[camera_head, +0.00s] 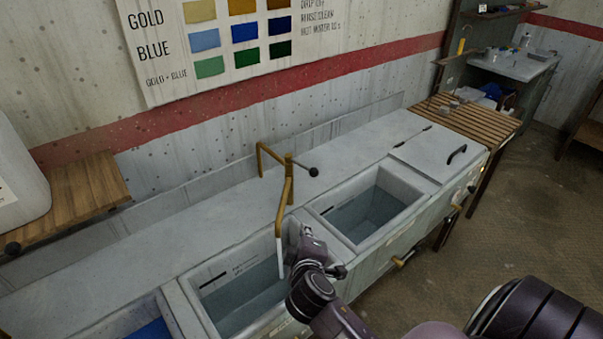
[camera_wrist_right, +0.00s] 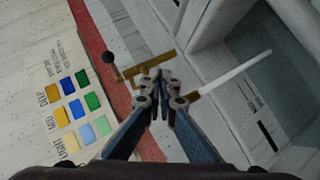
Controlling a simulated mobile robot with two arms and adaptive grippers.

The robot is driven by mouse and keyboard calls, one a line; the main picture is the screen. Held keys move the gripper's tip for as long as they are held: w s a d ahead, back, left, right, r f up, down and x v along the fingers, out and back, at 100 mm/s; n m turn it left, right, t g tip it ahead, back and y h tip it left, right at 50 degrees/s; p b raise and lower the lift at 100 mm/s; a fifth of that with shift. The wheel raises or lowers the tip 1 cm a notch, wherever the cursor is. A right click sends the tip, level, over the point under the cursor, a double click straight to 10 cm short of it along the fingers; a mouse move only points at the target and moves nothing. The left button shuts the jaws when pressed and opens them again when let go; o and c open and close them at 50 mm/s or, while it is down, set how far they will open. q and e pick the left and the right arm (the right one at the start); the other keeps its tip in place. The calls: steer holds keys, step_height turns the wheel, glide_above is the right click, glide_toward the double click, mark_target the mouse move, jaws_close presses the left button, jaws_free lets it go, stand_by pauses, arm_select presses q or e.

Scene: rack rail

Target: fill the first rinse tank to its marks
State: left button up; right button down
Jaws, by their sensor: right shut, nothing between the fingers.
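A brass tap (camera_head: 288,195) stands on the back ledge of the sink bench, with a black ball knob (camera_head: 313,172) on its lever. Its spout hangs over the middle tank (camera_head: 192,295), and a white stream (camera_head: 281,262) comes down from it into that tank. Grey-blue water (camera_head: 240,310) lies in the tank below dark marks on its inner wall. My right gripper (camera_head: 305,236) is shut and empty beside the spout, over the divider between tanks. The right wrist view shows its closed fingertips (camera_wrist_right: 160,76) in front of the tap, with the knob (camera_wrist_right: 107,57) beyond. My left gripper is out of view.
A second tank (camera_head: 418,212) with water lies to the right, then a closed lid (camera_head: 437,152) with a black handle and a slatted wooden rack (camera_head: 468,118). Blue liquid (camera_head: 150,331) shows in a tank at lower left. A wooden shelf (camera_head: 90,190) holds a white container (camera_head: 18,180).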

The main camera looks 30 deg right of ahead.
steer(key=w+r+n+t+h, duration=0.1)
steer(key=w+r+n+t, duration=0.2)
steer(key=w+r, duration=0.3)
steer(key=p, duration=0.3)
glide_toward(301, 166)
steer(key=w+a, duration=0.1)
steer(key=w, duration=0.3)
steer(key=d, duration=0.2)
steer(key=w+d, duration=0.1)
steer(key=shift+f+p, duration=0.3)
steer(key=shift+f, duration=0.05)
steer(key=shift+d+f, duration=0.2)
steer(key=shift+d, duration=0.2)
